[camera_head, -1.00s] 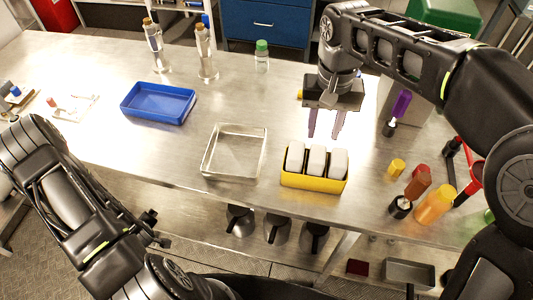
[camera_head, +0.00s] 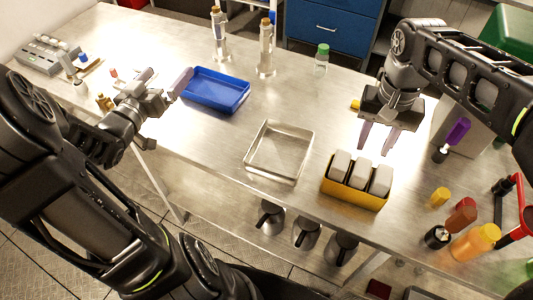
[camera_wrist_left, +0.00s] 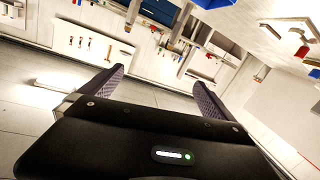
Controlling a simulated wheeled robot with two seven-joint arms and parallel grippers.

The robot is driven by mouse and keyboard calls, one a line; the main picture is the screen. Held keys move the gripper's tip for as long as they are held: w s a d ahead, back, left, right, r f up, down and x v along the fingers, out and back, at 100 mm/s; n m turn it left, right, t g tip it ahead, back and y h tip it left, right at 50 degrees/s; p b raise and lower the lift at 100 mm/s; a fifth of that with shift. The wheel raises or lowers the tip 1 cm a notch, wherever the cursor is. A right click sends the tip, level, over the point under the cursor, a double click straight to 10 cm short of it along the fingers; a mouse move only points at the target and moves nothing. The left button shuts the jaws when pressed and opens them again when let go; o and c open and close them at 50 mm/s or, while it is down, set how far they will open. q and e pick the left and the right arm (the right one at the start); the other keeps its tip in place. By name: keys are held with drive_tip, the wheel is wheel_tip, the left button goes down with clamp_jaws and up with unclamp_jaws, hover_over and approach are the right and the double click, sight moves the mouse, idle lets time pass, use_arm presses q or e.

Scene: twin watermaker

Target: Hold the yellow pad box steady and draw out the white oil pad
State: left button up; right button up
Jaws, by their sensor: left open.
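The yellow pad box (camera_head: 352,194) stands on the steel table near its front edge, right of centre. Several white oil pads (camera_head: 360,172) stand upright in it, their tops above the rim. My right gripper (camera_head: 387,142) is open and empty, its two purple fingers pointing down just behind and above the box, apart from it. My left gripper (camera_head: 165,82) is over the left part of the table, far from the box. In the left wrist view its two dark fingers (camera_wrist_left: 150,85) are spread with nothing between them.
A clear square tray (camera_head: 279,151) lies left of the box. A blue tray (camera_head: 216,90) is near the left gripper. Bottles, including an orange one (camera_head: 474,243), and a red-framed rack (camera_head: 520,215) stand to the right. A green-capped bottle (camera_head: 321,60) stands at the back.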

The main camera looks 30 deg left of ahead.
use_arm(q)
drive_tip(key=w+d+f+m+g+h, duration=0.15)
drive_tip(key=d+m+g+h, duration=0.35)
drive_tip(key=d, duration=0.8)
drive_tip(key=w+d+m+g+h, duration=0.2)
drive_tip(key=w+d+m+h, duration=0.3)
drive_tip(key=d, duration=0.7)
drive_tip(key=d+f+m+g+h, duration=0.1)
drive_tip(key=d+m+g+h, duration=0.45)
drive_tip(key=d, duration=0.75)
drive_tip(key=m+g, duration=0.4)
drive_tip(key=m, duration=0.2)
approach(358, 179)
drive_tip(key=shift+t+h, duration=0.25)
drive_tip(key=shift+h, duration=0.2)
drive_tip(key=w+f, duration=0.1)
drive_tip(key=f, duration=0.1)
drive_tip(key=w+f, duration=0.1)
drive_tip(key=f, duration=0.2)
drive_tip(key=w+f, duration=0.1)
drive_tip(key=f, duration=0.1)
drive_tip(key=shift+a+f, duration=0.25)
drive_tip(key=shift+a, duration=0.05)
drive_tip(key=shift+d, duration=0.1)
drive_tip(key=shift+x, duration=3.8)
drive_tip(key=shift+c, duration=0.3)
